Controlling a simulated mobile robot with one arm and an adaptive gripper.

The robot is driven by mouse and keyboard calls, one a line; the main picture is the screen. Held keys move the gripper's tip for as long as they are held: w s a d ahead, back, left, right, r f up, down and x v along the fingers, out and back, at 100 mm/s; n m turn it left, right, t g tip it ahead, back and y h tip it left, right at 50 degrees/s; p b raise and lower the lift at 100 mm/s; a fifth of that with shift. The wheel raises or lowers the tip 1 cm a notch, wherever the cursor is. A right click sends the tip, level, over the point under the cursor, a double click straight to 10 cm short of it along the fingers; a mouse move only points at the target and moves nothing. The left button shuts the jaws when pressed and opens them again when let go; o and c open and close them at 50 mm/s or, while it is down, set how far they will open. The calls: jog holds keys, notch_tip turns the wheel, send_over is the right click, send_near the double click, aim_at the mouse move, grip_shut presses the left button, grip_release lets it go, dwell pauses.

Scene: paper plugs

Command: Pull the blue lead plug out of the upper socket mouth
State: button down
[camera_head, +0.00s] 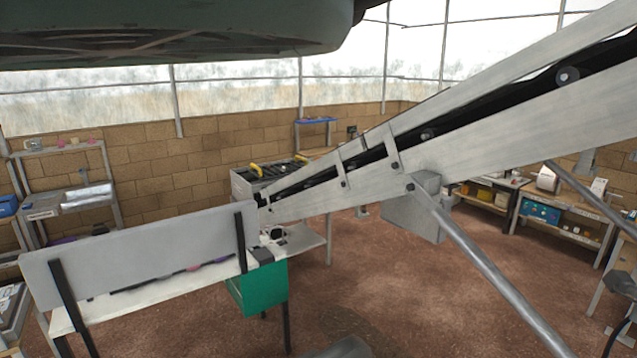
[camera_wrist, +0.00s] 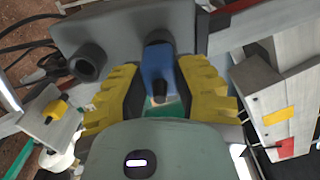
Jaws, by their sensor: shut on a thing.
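In the wrist view, my gripper (camera_wrist: 158,66) has a thick yellow finger on each side of the blue plug (camera_wrist: 159,72) and is shut on it. The plug's far end meets a dark round socket mouth (camera_wrist: 156,38) on a grey panel (camera_wrist: 119,33). The plug appears seated there; how deep it goes is hidden. A second dark round socket mouth (camera_wrist: 88,62) stands to the left, apart from the fingers, with nothing visible in it. I cannot make out the plug or my gripper in the head view.
Dark and reddish cables (camera_wrist: 38,58) lie left of the panel in the wrist view. A light box-like part with a yellow patch (camera_wrist: 278,116) stands close on the right. In the head view, a sloping conveyor (camera_head: 380,165) crosses the room, with a green bin (camera_head: 262,288) below its low end.

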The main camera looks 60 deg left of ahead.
jog(key=shift+s+a+b, duration=0.1)
jog(key=shift+s+b, duration=0.35)
jog(key=shift+s, duration=0.45)
dwell(0.8)
jog(key=shift+s, duration=0.4)
jog(key=shift+s, duration=0.1)
jog(key=shift+s, duration=0.75)
jog(key=shift+s+p, duration=0.15)
jog(key=shift+p, duration=0.15)
jog(key=shift+s+p, duration=1.35)
jog(key=shift+p, duration=0.1)
